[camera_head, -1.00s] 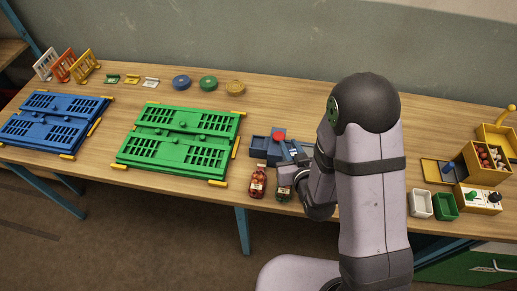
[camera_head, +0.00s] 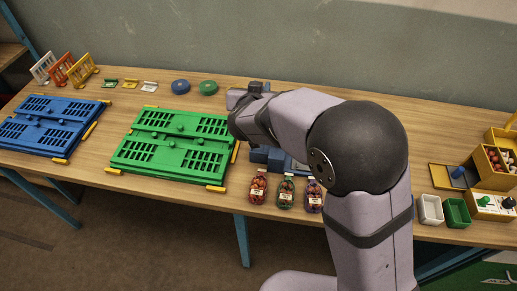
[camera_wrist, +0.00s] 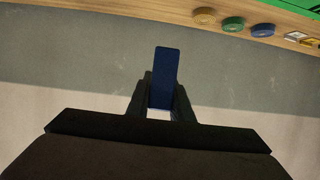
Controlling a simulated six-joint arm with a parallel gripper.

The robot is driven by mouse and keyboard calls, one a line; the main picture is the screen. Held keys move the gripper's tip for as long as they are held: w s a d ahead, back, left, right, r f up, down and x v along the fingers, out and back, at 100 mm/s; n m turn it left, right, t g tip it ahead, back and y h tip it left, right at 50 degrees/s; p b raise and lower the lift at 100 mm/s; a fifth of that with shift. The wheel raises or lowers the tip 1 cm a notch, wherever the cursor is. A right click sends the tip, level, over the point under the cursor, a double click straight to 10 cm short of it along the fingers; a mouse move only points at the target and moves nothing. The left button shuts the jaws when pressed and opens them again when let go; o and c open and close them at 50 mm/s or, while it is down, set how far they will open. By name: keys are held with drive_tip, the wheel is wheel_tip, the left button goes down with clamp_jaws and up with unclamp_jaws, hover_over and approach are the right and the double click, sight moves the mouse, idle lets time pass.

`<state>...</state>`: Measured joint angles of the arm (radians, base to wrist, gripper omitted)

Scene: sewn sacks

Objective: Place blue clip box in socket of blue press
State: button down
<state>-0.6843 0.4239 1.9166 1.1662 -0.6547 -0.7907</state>
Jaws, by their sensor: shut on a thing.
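My gripper (camera_wrist: 162,95) is shut on a flat, dark blue block, which looks like the blue clip box (camera_wrist: 165,66). The block stands out beyond the fingertips in the wrist view. In the head view my gripper (camera_head: 243,97) is raised above the back of the table, right of the green panel, and the held block cannot be made out there. The blue press (camera_head: 261,154) sits on the table below my forearm. Only its left and front parts show; its socket is hidden behind my arm.
Blue and green discs (camera_head: 208,87) lie at the back. White and green bins (camera_head: 430,209) stand right.

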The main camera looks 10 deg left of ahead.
wheel_tip(320, 180, down, 8)
drive_tip(key=shift+s+f+p, duration=0.1)
drive_tip(key=shift+f+p, duration=1.05)
drive_tip(key=shift+f, duration=3.95)
drive_tip(key=shift+f, duration=0.15)
drive_tip(key=c, duration=1.6)
unclamp_jaws()
drive_tip(key=shift+o, duration=0.2)
drive_tip(key=shift+s+r, duration=0.1)
drive_tip(key=shift+r, duration=0.15)
drive_tip(key=b+v, duration=0.3)
drive_tip(key=v, duration=0.9)
